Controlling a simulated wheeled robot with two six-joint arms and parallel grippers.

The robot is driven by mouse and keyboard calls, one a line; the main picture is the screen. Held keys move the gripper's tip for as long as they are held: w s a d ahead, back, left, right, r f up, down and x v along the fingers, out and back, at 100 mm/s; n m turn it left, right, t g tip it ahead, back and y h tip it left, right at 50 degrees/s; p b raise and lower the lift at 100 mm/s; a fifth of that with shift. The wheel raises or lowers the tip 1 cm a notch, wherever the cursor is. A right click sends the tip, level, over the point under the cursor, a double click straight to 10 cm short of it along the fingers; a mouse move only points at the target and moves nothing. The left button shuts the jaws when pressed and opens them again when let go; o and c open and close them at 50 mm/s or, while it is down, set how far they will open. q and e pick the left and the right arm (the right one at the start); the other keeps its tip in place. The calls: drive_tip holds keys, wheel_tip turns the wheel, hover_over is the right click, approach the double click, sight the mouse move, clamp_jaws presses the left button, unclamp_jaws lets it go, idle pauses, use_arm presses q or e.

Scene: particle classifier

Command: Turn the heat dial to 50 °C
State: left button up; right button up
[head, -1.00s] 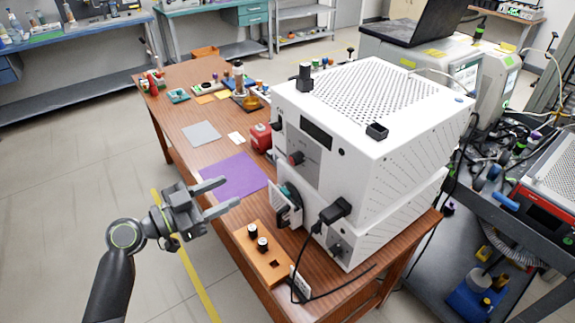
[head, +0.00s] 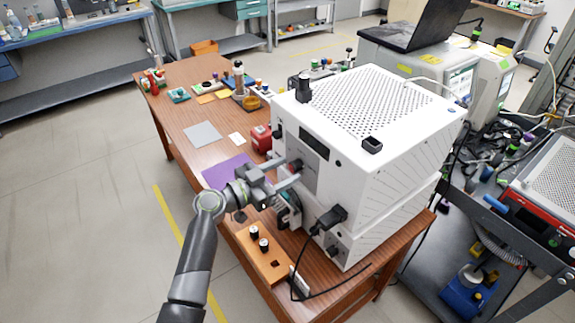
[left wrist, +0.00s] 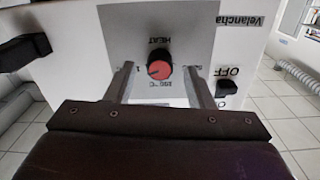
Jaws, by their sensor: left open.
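The heat dial (left wrist: 159,69) is a red-faced round knob with a dark rim, on a grey panel marked HEAT in the left wrist view. In the head view the dial (head: 295,165) shows on the front of the white particle classifier (head: 375,130). My left gripper (left wrist: 164,85) is open, with one finger on each side of the dial in the left wrist view. Gaps show between the fingers and the dial there. In the head view the left gripper (head: 283,173) reaches to the classifier's front, its fingertips close to the dial. My right gripper is out of view.
A black switch (left wrist: 228,87) by an OFF label sits right of the panel. A wooden block with black knobs (head: 262,255) and a purple mat (head: 222,172) lie on the table. A black plug and cable (head: 330,214) stick out from the lower front.

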use_arm(q)
drive_tip(key=shift+w+d, duration=0.35)
drive_tip(key=shift+d, duration=0.25)
drive_tip(key=c, duration=1)
